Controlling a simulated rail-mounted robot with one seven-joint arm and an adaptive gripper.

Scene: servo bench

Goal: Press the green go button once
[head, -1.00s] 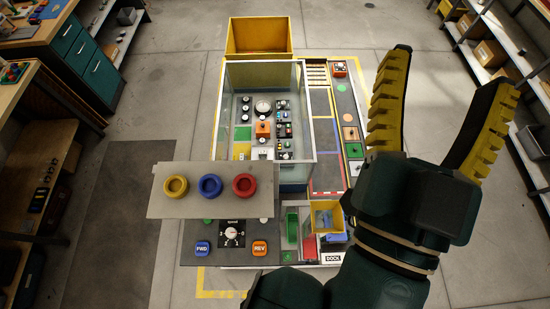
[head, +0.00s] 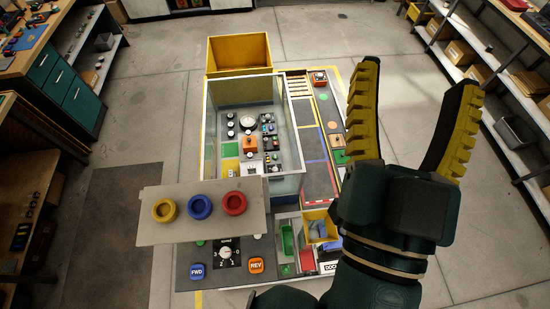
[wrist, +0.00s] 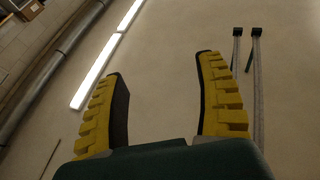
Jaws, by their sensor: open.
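The green go button cannot be made out for certain. A small green round piece (head: 201,243) shows at the top of the dark FWD/REV panel (head: 187,252), partly hidden under the grey plate. No label on it can be read. My gripper (head: 418,75) is open and empty, with its yellow ribbed fingers pointing up, high at the right of the bench. In the wrist view my gripper (wrist: 160,67) also shows open, with only ceiling, lights and pipes beyond it.
A raised grey plate (head: 150,228) carries yellow, blue and red rings. A blue FWD button (head: 197,271), an orange REV button (head: 256,265) and a dial (head: 227,253) sit below it. A glass-walled box (head: 282,130) and yellow bin (head: 240,54) stand behind. Shelves line the right.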

